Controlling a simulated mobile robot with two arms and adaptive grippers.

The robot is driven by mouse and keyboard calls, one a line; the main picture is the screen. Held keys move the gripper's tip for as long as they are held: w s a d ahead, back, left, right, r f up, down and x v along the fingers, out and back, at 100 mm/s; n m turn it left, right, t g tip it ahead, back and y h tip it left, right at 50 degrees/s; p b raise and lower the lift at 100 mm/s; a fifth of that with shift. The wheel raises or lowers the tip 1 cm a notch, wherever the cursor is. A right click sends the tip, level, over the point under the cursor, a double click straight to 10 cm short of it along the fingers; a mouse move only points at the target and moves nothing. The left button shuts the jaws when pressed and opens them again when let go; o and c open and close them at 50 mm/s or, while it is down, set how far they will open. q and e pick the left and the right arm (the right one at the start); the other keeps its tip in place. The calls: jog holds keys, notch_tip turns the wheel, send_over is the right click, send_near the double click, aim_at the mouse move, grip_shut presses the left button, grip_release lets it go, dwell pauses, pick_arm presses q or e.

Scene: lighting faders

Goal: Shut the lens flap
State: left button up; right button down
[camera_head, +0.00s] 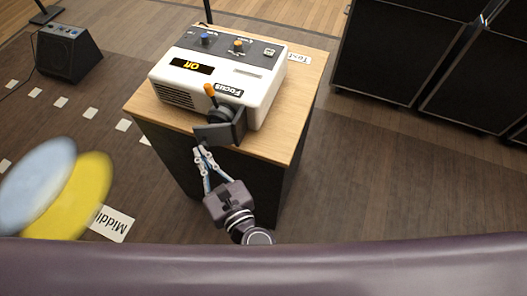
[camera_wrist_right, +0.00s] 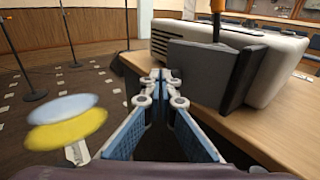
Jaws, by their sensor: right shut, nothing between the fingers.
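The white projector (camera_head: 218,80) stands on a wooden-topped cabinet, its lens barrel (camera_head: 226,114) facing the front edge under an orange lever (camera_head: 210,91). The dark lens flap (camera_head: 221,133) stands out in front of the barrel at an angle. In the right wrist view the flap (camera_wrist_right: 208,75) is a dark upright plate to the right of the fingertips. My right gripper (camera_head: 201,150) is shut and empty, its tips close to the flap's left end; I cannot tell whether they touch. My left gripper is out of view.
The cabinet top (camera_head: 292,125) is bare at the right. Blurred blue (camera_head: 36,185) and yellow (camera_head: 72,200) discs show at the left. A black floor speaker (camera_head: 68,52) stands far left, and large black cases (camera_head: 400,50) stand at the right.

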jog(key=shift+p+x, duration=0.65)
jog(key=shift+x, duration=1.55)
jog(key=shift+w+r, duration=0.1)
jog(key=shift+r, duration=0.05)
